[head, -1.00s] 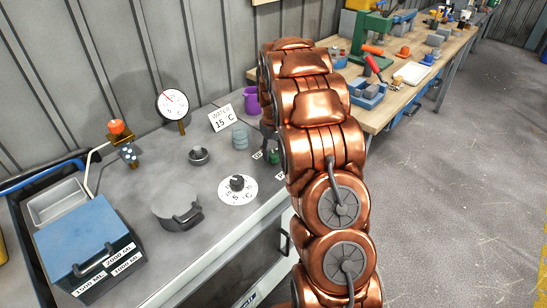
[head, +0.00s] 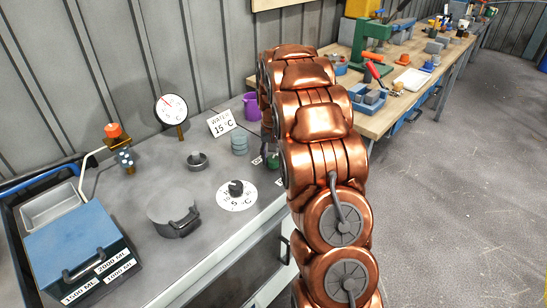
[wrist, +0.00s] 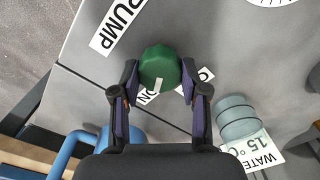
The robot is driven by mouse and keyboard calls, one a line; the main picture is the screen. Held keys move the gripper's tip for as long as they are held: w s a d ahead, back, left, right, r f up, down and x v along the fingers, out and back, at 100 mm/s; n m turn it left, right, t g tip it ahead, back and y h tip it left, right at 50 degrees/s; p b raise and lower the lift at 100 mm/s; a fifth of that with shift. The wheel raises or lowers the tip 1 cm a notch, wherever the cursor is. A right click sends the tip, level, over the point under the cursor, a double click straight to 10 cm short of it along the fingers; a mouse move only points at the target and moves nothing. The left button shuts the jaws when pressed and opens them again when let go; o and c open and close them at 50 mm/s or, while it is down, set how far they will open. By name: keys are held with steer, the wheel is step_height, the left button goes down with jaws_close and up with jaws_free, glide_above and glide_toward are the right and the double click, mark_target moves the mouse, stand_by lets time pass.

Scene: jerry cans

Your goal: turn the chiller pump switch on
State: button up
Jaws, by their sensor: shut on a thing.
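The pump switch is a green knob with a white pointer mark (wrist: 159,68) on the grey bench top. In the wrist view my gripper (wrist: 159,82) has its fingers on both sides of the knob, shut on it. The pointer mark faces down and slightly left, toward a partly covered ON label (wrist: 147,97). Another white label (wrist: 206,75), mostly hidden, lies behind the right finger. A PUMP label (wrist: 117,26) lies to the upper left. In the head view the green knob (head: 274,162) shows only partly beside my arm, which hides my gripper.
On the grey bench are a white dial with a black knob (head: 236,199), a WATER 15 °C sign (head: 221,124), blue-grey discs (head: 239,143), a round lidded pot (head: 172,207), a gauge (head: 171,109) and a blue box (head: 75,240). A purple mug (head: 252,106) stands near my arm.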

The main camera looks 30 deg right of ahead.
mark_target(273, 158)
steer(key=o, duration=1.1)
steer(key=shift+o, duration=0.2)
steer(key=shift+r, duration=0.15)
step_height(273, 158, up, 12)
steer(key=shift+a, duration=0.1)
steer(key=s+a+r+n+p, duration=0.1)
steer(key=s+a+r+n, duration=0.15)
steer(key=s+a, duration=0.55)
steer(key=s+a+r+n+p, duration=0.1)
steer(key=s+a+r+p, duration=0.15)
steer(key=s+a, duration=0.55)
steer(key=s+a+f+n+g+p, duration=0.1)
steer(key=s+a, duration=0.3)
steer(key=s, duration=0.7)
steer(key=s+a+f+n+p, duration=0.1)
steer(key=s+a+f+n, duration=0.1)
steer(key=s, duration=0.9)
steer(key=shift+a+g, duration=0.4)
steer(key=shift+a, duration=0.45)
